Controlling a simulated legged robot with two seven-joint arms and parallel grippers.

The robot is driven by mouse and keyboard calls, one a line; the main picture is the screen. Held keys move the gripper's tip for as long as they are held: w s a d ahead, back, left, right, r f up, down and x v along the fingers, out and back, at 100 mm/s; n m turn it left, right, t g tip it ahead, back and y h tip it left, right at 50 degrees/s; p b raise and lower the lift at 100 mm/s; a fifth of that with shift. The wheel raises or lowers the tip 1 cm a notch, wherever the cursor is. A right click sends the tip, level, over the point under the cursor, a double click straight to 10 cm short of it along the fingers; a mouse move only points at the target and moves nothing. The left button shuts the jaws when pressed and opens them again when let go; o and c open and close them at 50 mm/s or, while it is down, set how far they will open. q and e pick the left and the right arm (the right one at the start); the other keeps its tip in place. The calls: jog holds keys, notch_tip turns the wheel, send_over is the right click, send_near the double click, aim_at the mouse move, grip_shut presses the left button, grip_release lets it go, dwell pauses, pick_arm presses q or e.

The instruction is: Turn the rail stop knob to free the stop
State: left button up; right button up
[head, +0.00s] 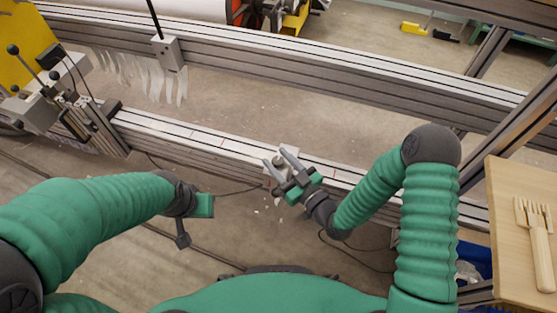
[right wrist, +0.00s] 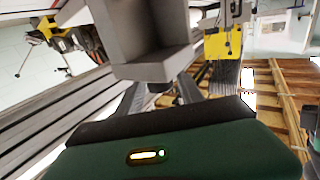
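The rail stop (head: 288,151) is a light grey block on the near rail, in front of my right gripper (head: 275,156). Its small knob (head: 279,161) shows as a dark grey spot between the two fingers. In the right wrist view the stop (right wrist: 150,40) is a large grey bracket, and its dark knob (right wrist: 160,87) shows below it. The right fingers (right wrist: 157,98) are apart, one on each side of the knob; whether they touch it I cannot tell. My left gripper (head: 187,218) hangs over the floor at left, away from the stop, and its fingers are not clear.
The near rail (head: 215,143) runs diagonally across, with a longer rail (head: 330,66) behind it. A lever carriage (head: 75,115) stands at the rail's left end. Cables lie on the floor.

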grip_shut()
